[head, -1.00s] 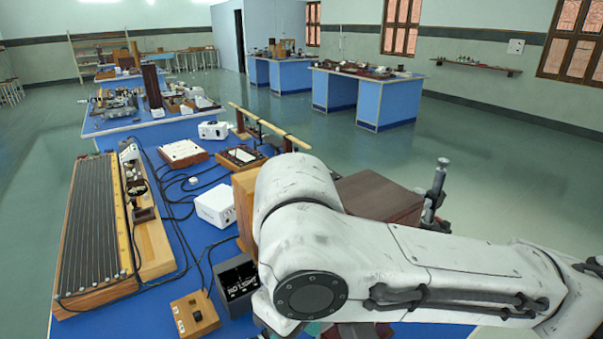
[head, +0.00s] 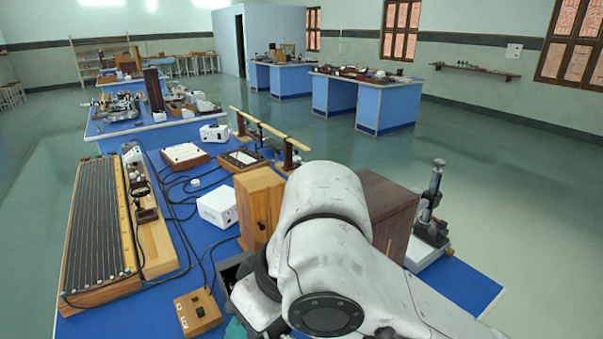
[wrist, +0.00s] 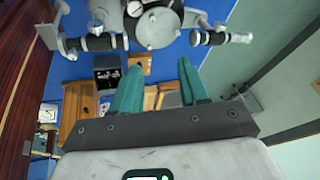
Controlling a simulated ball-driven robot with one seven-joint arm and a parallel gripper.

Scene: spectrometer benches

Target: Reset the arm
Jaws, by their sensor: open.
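My arm fills the lower right of the head view, folded over the near end of the blue bench (head: 470,285). My gripper is out of the head view, apart from a scrap of teal at its lower edge. In the wrist view my gripper (wrist: 160,90) shows two teal fingers spread apart with nothing between them. A grey metal instrument (wrist: 155,25) with black-handled arms lies just beyond the fingertips. I cannot tell whether the fingers touch it.
On the bench stand a long wired wooden board (head: 98,235), a wooden box (head: 260,207), a dark brown box (head: 390,210), a white box (head: 217,205) and a metal stand (head: 432,215). Cables run between them. Open floor (head: 520,190) lies to the right.

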